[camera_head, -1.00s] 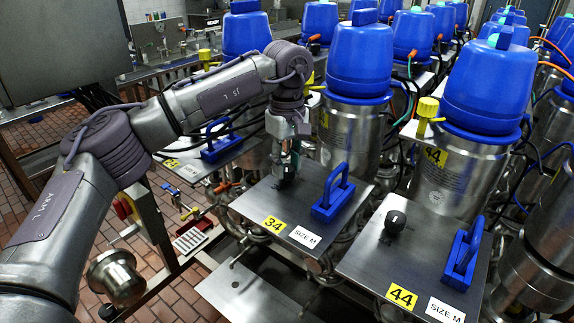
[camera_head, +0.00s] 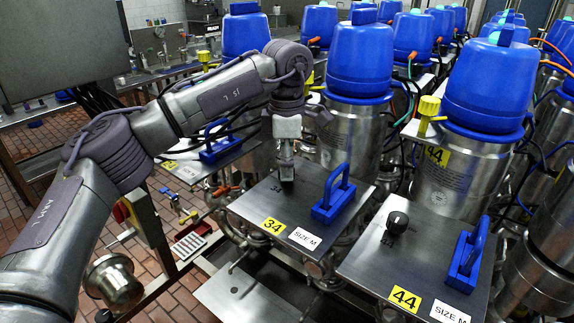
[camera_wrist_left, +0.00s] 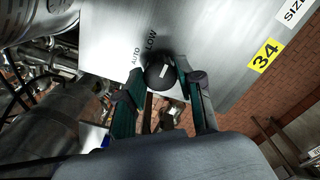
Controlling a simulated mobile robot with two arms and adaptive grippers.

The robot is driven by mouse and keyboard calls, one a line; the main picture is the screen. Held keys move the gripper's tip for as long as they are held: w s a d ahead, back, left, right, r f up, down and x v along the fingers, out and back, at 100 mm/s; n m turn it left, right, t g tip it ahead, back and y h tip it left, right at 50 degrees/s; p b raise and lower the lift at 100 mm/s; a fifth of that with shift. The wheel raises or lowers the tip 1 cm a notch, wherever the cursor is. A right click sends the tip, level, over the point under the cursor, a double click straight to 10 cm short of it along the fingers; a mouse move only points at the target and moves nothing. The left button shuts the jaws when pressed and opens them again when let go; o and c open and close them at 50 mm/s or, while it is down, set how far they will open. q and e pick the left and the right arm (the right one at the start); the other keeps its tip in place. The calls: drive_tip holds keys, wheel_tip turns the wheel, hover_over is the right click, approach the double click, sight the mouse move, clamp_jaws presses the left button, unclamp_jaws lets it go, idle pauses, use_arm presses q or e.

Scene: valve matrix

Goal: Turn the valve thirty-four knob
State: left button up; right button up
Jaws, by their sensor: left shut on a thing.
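The valve thirty-four plate (camera_head: 262,205) is a flat metal panel with a yellow 34 label (camera_head: 272,226), which also shows in the left wrist view (camera_wrist_left: 265,55). Its black round knob (camera_wrist_left: 160,72) has a white pointer line and sits between my left fingertips in the left wrist view. The words AUTO and LOW are printed beside it. My left gripper (camera_head: 287,180) points down onto the plate and is shut on the knob, which it hides in the head view. My right gripper is in neither view.
A blue handle (camera_head: 333,197) stands on the same plate, right of the gripper. The valve 44 plate (camera_head: 375,262) has its own black knob (camera_head: 397,222) and blue handle (camera_head: 466,255). Blue-capped steel valves (camera_head: 358,60) stand close behind.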

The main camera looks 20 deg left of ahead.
use_arm(q)
drive_tip(key=shift+n, duration=1)
drive_tip(key=o, duration=1.1)
drive_tip(key=shift+o, duration=0.2)
drive_tip(key=shift+r, duration=0.1)
wheel_tip(320, 180, up, 12)
